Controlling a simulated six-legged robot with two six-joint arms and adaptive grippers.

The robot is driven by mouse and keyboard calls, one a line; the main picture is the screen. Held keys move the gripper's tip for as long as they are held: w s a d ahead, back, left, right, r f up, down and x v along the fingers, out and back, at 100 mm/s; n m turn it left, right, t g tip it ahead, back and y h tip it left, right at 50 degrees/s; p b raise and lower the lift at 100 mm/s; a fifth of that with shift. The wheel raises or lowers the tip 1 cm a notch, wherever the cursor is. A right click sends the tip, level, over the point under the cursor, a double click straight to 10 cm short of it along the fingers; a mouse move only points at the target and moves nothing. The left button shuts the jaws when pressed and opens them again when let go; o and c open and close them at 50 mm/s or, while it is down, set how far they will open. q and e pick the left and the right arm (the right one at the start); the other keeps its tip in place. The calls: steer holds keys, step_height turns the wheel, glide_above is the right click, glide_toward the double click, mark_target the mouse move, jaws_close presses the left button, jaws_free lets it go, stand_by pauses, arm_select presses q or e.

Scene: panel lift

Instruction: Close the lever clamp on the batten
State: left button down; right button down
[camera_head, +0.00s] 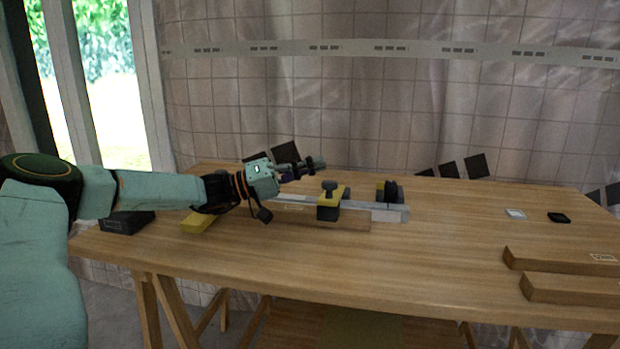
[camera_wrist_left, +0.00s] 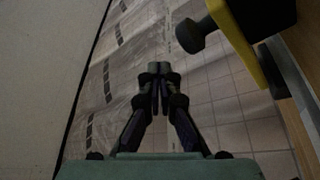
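The lever clamp (camera_head: 329,209), black and yellow, sits on a long pale batten (camera_head: 355,204) on the bench. Its black lever knob (camera_head: 329,185) stands up on top. In the left wrist view the clamp (camera_wrist_left: 262,30) is at the upper right, with the knob (camera_wrist_left: 190,36) jutting left. My left gripper (camera_head: 318,163) is above the batten, just left of and higher than the knob in the head view. In the left wrist view its fingers (camera_wrist_left: 159,70) are together, with nothing visible between them and apart from the knob. My right gripper is not in view.
A second black fixture (camera_head: 388,192) sits at the batten's right end. A dark box (camera_head: 126,222) and a yellow block (camera_head: 203,221) lie at left. Two wooden bars (camera_head: 570,290) lie at front right, with small white (camera_head: 515,214) and black (camera_head: 558,217) items behind. The bench front middle is clear.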

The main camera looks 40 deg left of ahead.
arm_select(q)
steer(key=s+a+f+p, duration=0.2)
steer(key=s+a, duration=0.3)
steer(key=a, duration=0.3)
steer(key=shift+f+p, duration=0.25)
steer(key=shift+p, duration=0.05)
steer(key=shift+d, duration=0.1)
